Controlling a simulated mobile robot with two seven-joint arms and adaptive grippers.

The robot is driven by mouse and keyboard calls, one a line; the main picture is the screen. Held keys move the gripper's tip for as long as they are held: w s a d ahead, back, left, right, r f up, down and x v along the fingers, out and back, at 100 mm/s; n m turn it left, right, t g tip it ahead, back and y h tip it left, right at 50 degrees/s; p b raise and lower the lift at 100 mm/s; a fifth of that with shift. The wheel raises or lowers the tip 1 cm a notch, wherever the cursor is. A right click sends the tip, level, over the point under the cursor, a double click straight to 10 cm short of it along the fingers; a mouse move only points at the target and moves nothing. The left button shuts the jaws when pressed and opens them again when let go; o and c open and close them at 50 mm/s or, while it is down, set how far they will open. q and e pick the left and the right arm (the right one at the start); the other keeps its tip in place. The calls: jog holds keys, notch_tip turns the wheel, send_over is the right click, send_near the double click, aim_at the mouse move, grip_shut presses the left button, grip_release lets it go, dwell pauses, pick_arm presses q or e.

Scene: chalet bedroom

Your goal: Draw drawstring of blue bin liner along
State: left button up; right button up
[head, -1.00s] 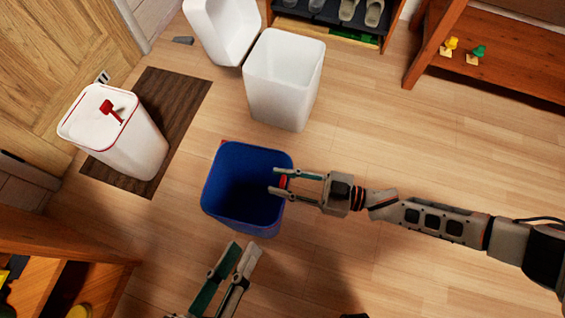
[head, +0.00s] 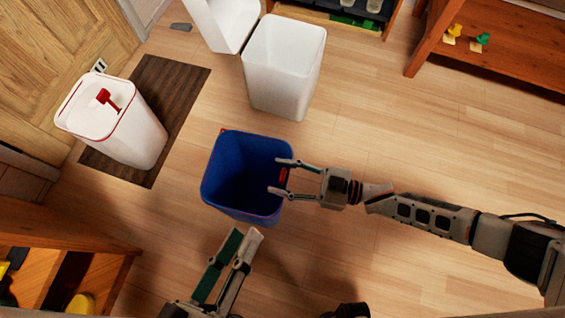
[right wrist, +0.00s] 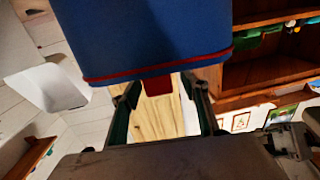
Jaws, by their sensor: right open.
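The blue bin liner (head: 262,208) lines an open bin standing on the floor in the middle of the head view. A red drawstring tab (head: 284,178) shows at its right rim, and a bit of red shows at its far-left corner. My right gripper (head: 275,176) is open at the right rim, its fingers on either side of the tab. In the right wrist view, a red drawstring band (right wrist: 160,70) runs along the liner's edge, with the red tab (right wrist: 157,86) hanging between the open fingers. My left gripper (head: 246,233) is open and empty, just in front of the bin.
A white bin (head: 284,70) stands behind the blue one. A white bin with red trim (head: 115,125) stands at left on a dark mat (head: 165,95). Wooden shelving stands at lower left (head: 60,235) and upper right (head: 500,55).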

jog(key=v, duration=1.2)
